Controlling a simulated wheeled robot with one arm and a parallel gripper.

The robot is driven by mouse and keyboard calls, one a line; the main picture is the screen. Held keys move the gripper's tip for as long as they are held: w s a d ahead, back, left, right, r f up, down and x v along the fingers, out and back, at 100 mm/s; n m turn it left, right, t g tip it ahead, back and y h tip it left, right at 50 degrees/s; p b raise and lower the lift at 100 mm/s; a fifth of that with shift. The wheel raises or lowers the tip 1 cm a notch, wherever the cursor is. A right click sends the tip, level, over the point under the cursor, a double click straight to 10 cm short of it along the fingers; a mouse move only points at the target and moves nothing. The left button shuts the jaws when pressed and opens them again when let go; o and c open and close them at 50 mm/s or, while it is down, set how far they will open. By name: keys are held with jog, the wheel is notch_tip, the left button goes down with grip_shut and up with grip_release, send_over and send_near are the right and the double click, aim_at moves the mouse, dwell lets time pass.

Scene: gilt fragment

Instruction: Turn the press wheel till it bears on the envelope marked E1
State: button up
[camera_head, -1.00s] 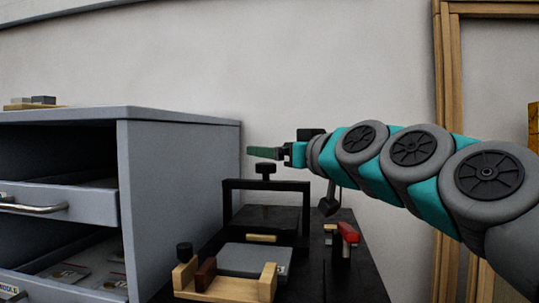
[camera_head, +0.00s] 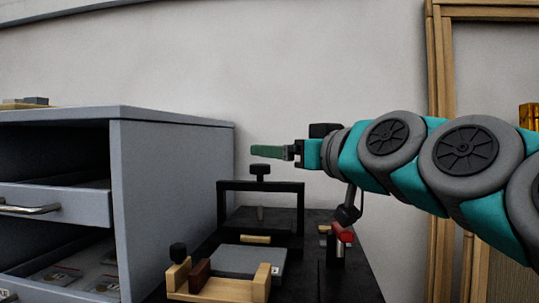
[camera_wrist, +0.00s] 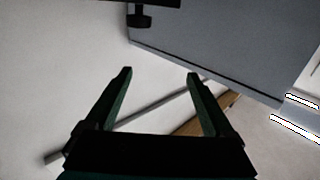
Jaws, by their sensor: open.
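The press is a black frame (camera_head: 262,186) on the dark bench, with a black knob-like wheel (camera_head: 260,170) on top. A short pale spindle shows under its crossbar. My gripper (camera_head: 265,152) is just above and behind the wheel in the head view; the depth gap is hard to judge. In the wrist view my gripper (camera_wrist: 160,73) is open with nothing between its fingers. The wheel (camera_wrist: 139,20) shows there beyond the fingertips, at the top, apart from them. I cannot make out an envelope marked E1; no mark under the press is readable.
A grey cabinet (camera_head: 170,200) with open drawers stands left of the press. In front of the press lies a wooden holder (camera_head: 220,287) with a grey block (camera_head: 248,262). A red-topped tool (camera_head: 341,234) stands to the right, under my arm.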

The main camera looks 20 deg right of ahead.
aim_at(265, 167)
jog(key=w+d+r+m+t+h+p, duration=0.1)
jog(key=w+d+r+m+h+p, duration=0.1)
jog(key=d+r+h, duration=0.3)
jog(key=w+d+r+m+t+h+p, duration=0.2)
jog(key=w+d+h, duration=0.1)
jog(key=d, duration=0.5)
jog(key=w+a+f+n+g+y, duration=0.1)
jog(key=w+a+f+y, duration=0.1)
jog(key=a+f+y, duration=0.1)
jog(key=w+a+f+n+g+y+p, duration=0.1)
jog(key=w+a+f+n+y, duration=0.1)
jog(key=a+f, duration=0.1)
jog(key=w+a+f+n+g+y+p, duration=0.1)
jog(key=w+a+f+y, duration=0.1)
jog(key=a+f+y, duration=0.1)
jog(key=shift+w+a+f+y, duration=0.15)
jog(key=shift+a+f, duration=0.1)
jog(key=shift+f, duration=0.35)
jog(key=shift+s+a+f+y, duration=0.15)
jog(key=shift+a+f, duration=0.1)
jog(key=shift+f, duration=0.3)
jog(key=w+a, duration=0.1)
jog(key=w, duration=0.6)
jog(key=shift+w+a, duration=0.15)
jog(key=shift+w, duration=0.05)
jog(key=c, duration=1.4)
